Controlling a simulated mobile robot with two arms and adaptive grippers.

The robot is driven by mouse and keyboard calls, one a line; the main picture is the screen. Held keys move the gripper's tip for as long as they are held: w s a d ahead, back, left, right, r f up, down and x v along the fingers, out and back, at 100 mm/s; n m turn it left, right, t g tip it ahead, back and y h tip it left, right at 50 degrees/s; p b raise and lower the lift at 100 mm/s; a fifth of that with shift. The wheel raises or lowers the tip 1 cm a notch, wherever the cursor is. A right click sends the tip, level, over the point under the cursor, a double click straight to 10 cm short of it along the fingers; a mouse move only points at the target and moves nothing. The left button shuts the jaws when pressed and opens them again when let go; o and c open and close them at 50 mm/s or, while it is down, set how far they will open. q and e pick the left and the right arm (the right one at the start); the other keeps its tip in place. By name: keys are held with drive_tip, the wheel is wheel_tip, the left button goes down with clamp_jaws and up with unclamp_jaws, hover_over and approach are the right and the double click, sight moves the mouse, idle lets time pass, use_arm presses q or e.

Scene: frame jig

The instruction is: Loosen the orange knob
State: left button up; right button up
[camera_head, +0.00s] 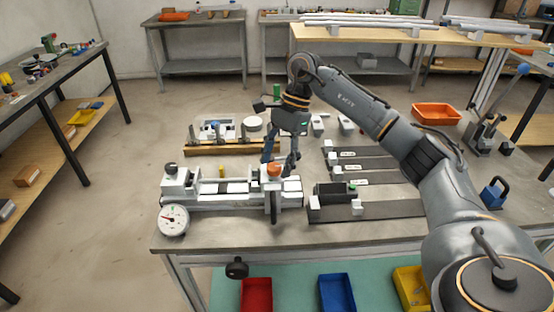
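The orange knob (273,170) sits on top of the right end of a grey and white clamping jig (235,187) near the table's front left. My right gripper (280,164) reaches down over this end from behind. Its two dark fingers are spread apart. One finger comes down just behind the knob's left side, the other to its right, with a small gap to the knob. Contact cannot be made out. My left gripper is not in view.
A round dial gauge (173,221) stands at the jig's front left. Dark flat bars (365,165) lie to the right, with a blue padlock-shaped block (493,193) and an orange tray (436,114) beyond. A wooden-edged fixture (224,147) is behind the jig. Bare tabletop lies in front.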

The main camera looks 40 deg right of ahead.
drive_tip(key=shift+d+r, duration=0.1)
drive_tip(key=shift+r, duration=0.15)
drive_tip(key=v, duration=1.1)
drive_tip(key=shift+r, duration=0.2)
drive_tip(key=shift+d+f, duration=0.1)
drive_tip(key=shift+d, duration=0.05)
